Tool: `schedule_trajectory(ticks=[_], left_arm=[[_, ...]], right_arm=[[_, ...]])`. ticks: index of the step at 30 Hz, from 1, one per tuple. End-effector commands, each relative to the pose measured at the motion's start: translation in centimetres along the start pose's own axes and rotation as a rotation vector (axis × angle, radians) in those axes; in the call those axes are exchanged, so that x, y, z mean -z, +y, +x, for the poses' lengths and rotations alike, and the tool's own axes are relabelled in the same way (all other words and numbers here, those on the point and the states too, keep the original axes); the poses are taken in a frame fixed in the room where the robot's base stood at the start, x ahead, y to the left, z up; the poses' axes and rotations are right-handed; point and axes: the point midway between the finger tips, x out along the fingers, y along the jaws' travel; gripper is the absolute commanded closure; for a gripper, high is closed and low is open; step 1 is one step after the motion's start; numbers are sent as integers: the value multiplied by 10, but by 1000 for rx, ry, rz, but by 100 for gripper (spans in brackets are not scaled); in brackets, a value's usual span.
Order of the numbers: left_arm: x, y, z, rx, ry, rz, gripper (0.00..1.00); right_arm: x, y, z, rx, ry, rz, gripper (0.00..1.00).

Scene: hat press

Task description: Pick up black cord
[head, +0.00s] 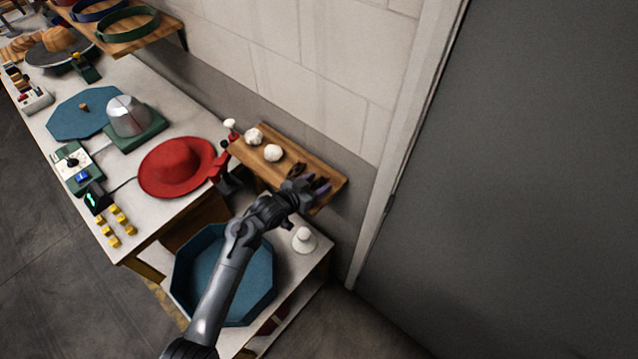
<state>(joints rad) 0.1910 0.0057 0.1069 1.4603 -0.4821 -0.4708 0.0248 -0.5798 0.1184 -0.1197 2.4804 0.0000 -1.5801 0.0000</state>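My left arm reaches up from the bottom. Its dark gripper (307,184) is over the right end of a small wooden wall shelf (262,167). Small dark shapes show around the fingertips, one brownish-black and one purplish. One may be the black cord, but I cannot tell them clearly apart from the fingers. Whether the fingers are open or closed on anything is too small and dark to tell. My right gripper is out of view.
Below are a blue octagonal tray (266,283) and a white knobbed object (304,240). A red hat (177,166) is on the white bench (158,213). A grey door (520,180) fills the right side.

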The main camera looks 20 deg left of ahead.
Motion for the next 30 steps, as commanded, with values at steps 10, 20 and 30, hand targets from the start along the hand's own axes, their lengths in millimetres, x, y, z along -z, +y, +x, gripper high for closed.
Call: schedule_trajectory(ticks=[10, 20, 30], left_arm=[[0, 0, 0, 0, 0, 0, 93], [2, 0, -1, 0, 1, 0, 93], [35, 0, -14, 0, 5, 2, 93]], right_arm=[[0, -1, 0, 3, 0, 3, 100], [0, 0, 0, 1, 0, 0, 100], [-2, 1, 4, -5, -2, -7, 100]])
